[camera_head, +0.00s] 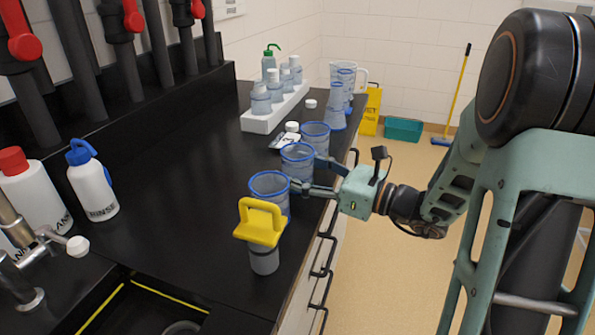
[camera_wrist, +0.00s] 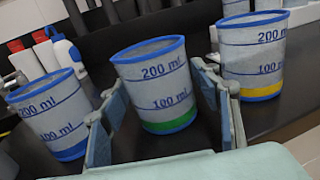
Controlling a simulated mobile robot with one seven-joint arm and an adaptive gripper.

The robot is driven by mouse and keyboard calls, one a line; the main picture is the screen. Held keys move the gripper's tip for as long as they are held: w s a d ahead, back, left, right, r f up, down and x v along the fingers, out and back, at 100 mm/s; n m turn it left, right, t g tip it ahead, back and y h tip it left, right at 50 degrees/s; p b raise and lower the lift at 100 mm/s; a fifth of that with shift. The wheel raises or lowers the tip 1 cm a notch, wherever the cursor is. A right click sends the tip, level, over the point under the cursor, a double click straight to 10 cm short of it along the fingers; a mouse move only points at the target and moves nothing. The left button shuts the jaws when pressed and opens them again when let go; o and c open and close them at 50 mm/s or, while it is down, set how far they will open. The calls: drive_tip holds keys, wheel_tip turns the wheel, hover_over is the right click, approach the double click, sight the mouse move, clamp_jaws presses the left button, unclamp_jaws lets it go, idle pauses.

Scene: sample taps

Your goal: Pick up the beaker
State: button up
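Three clear beakers with blue rims stand in a row along the bench's front edge. The middle beaker (camera_head: 298,158) has a green base band in the wrist view (camera_wrist: 155,88). The near beaker (camera_head: 270,185) has a blue band in the wrist view (camera_wrist: 50,115). The far beaker (camera_head: 316,136) has a yellow band in the wrist view (camera_wrist: 255,55). My gripper (camera_head: 306,173) is open, its fingers on either side of the middle beaker. In the wrist view my gripper (camera_wrist: 160,85) shows a gap at the left finger; right-side contact is unclear.
White wash bottles (camera_head: 93,185) and a sink are at left. Drawer handles line the bench front.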

drive_tip(key=c, duration=0.7)
drive_tip(key=shift+r, duration=0.15)
